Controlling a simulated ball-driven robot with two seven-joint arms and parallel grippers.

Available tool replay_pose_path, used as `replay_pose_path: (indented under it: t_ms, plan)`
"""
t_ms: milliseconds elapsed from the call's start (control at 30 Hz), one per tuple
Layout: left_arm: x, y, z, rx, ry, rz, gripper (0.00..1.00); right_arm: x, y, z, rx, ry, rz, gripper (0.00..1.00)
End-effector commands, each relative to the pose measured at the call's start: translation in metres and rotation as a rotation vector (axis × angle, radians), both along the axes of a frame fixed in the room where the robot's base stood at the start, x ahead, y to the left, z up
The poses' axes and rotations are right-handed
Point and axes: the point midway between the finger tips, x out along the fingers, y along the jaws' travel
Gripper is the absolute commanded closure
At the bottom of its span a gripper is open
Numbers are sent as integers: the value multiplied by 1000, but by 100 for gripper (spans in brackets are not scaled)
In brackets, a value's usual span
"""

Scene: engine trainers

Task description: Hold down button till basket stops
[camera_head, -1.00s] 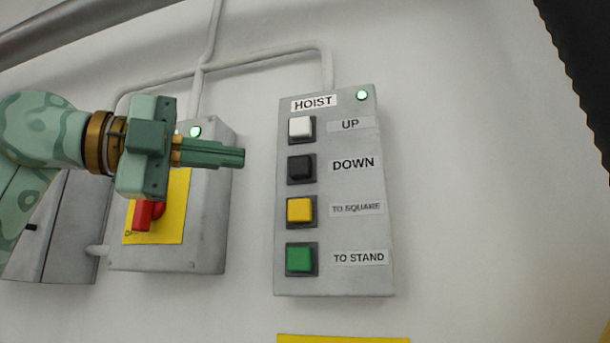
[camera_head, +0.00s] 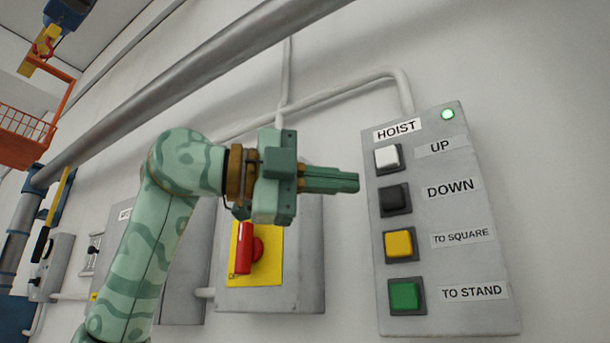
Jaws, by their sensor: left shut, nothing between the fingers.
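The grey hoist panel (camera_head: 440,225) is on the wall at the right with a lit green lamp (camera_head: 447,114). It carries a white UP button (camera_head: 388,158), a black DOWN button (camera_head: 395,198), a yellow TO SQUARE button (camera_head: 400,244) and a green TO STAND button (camera_head: 405,295). My left gripper (camera_head: 352,183) is shut and empty. Its tip shows just left of the panel, near the height of the UP and DOWN buttons, with a visible gap in the picture. The orange basket (camera_head: 25,128) hangs at the far upper left, partly cut off. My right gripper is not in view.
A grey box with a red switch (camera_head: 246,248) on a yellow plate is on the wall behind my left gripper. A thick grey pipe (camera_head: 190,85) crosses the upper left.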

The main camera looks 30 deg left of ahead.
Motion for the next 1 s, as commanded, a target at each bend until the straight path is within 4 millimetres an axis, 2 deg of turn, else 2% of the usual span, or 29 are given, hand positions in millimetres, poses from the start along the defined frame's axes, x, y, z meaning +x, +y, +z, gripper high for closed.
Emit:
replay_pose_path:
  t_ms: [167, 400, 867, 1000]
  plan:
    - [25, -26, 1, 0, 1, -3, 100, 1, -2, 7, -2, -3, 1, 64]
    - [55, -25, 1, 0, 0, -1, 100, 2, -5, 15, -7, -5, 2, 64]
    - [62, -25, 0, 1, -1, -1, 100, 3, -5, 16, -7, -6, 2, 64]
    - [74, -25, 3, 1, 1, -1, 100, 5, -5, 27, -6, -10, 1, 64]
